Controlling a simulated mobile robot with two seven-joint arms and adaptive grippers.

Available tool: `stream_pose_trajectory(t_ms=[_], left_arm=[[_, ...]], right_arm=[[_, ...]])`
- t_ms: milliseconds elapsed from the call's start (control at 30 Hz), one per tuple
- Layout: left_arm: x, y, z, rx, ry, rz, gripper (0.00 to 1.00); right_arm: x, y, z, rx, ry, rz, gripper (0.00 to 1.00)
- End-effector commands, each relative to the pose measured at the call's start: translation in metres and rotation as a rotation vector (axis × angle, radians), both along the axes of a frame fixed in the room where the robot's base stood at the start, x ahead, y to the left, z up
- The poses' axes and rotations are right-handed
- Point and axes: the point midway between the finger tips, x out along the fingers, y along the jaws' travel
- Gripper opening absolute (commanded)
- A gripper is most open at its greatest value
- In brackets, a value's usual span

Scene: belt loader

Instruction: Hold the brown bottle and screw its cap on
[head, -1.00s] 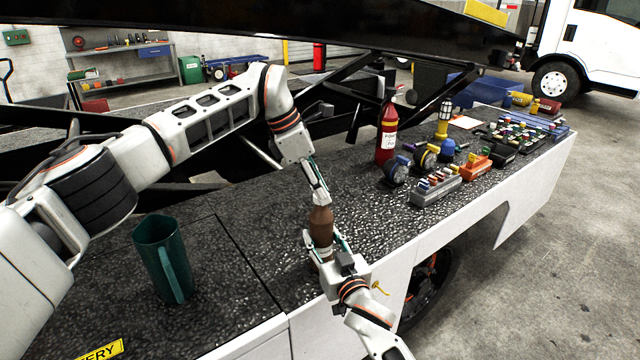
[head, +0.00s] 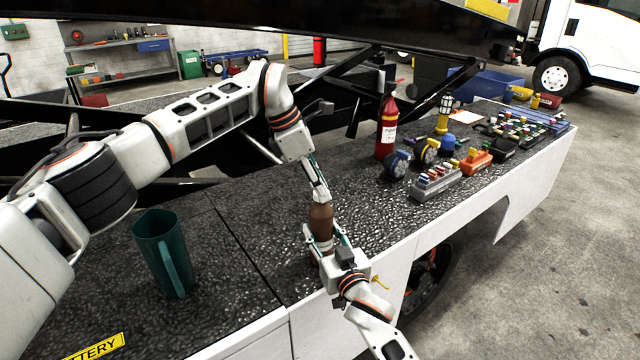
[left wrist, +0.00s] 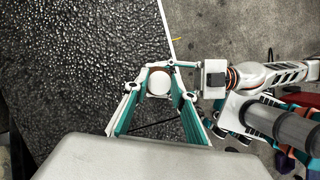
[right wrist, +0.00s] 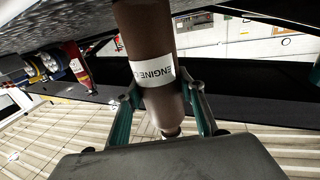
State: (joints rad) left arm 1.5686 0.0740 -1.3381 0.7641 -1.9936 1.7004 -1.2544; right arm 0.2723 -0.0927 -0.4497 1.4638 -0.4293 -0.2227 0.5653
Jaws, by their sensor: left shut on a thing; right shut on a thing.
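The brown bottle (head: 320,222) stands upright near the front edge of the dark textured deck. In the right wrist view the bottle (right wrist: 148,45) appears upside down, with a white label with dark lettering. My right gripper (head: 322,243) is shut on the bottle's body from the front. My left gripper (head: 319,197) points down from above and is shut at the top of the bottle. In the left wrist view the round white cap (left wrist: 159,83) sits between its fingertips. The cap also shows at the bottle's neck in the right wrist view (right wrist: 171,134). How far it is threaded cannot be told.
A teal pitcher (head: 164,262) stands on the deck at the left. A red bottle (head: 386,128), blue and yellow round items, a grey block (head: 435,187) and an orange block (head: 475,162) stand to the right. The deck around the bottle is clear.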

Motion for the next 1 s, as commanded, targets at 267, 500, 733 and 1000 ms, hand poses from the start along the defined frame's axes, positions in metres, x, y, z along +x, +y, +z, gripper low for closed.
stream_pose_trajectory(t_ms=[267, 500, 733, 1000], left_arm=[[0.000, 0.000, -0.004, 0.000, 0.000, 0.000, 0.40], [0.000, 0.000, -0.004, 0.000, 0.000, 0.000, 0.42], [0.001, 0.000, 0.004, 0.000, -0.002, 0.000, 0.42], [0.001, 0.000, 0.037, 0.001, -0.003, 0.001, 0.42]], right_arm=[[0.000, 0.000, 0.000, 0.000, 0.000, 0.000, 0.00], [0.000, 0.000, 0.000, 0.000, 0.000, 0.000, 0.00], [0.000, 0.000, 0.000, 0.000, 0.000, 0.000, 0.00], [0.000, 0.000, 0.000, 0.000, 0.000, 0.000, 0.00]])
